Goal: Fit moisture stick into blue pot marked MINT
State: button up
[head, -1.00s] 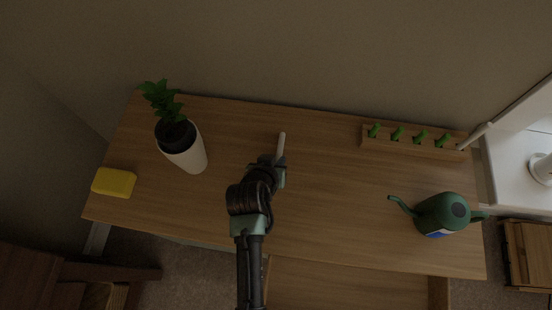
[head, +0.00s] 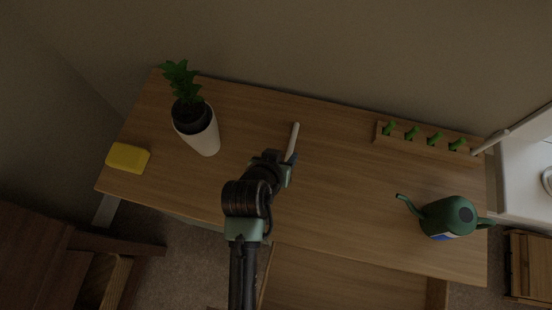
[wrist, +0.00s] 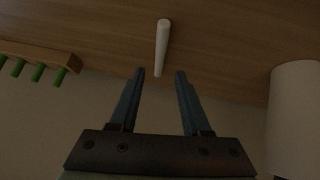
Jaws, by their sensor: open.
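A thin white stick (head: 292,141), likely the moisture stick, is near the middle of the wooden table. In the wrist view the stick (wrist: 162,47) is just beyond my open fingertips (wrist: 160,73), its near end in line with the gap. Nothing is held. In the head view my gripper (head: 277,163) is at the stick's lower end; contact cannot be told. The only pot with a plant is white with a dark top (head: 205,138), at the left of the table; it also shows in the wrist view (wrist: 297,120). No blue pot or MINT marking is visible.
A yellow block (head: 128,158) lies at the table's left edge. A wooden strip with several green pegs (head: 410,137) is at the back right. A green watering can (head: 448,217) stands at the front right. The table (head: 340,190) between is bare.

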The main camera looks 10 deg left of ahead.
jog(key=v, duration=0.6)
jog(key=shift+s+r, duration=0.1)
jog(key=shift+c, duration=1.1)
jog(key=g, duration=0.8)
send_near(293, 148)
notch_tip(293, 148, down, 2)
jog(key=shift+d+f+m+b, duration=0.1)
jog(key=shift+m+b, duration=0.2)
jog(key=shift+b, duration=0.7)
jog(key=shift+d+f, duration=0.2)
jog(key=shift+f, duration=1.25)
jog(key=shift+d+f, duration=0.15)
jog(key=shift+f, duration=1.3)
grip_shut()
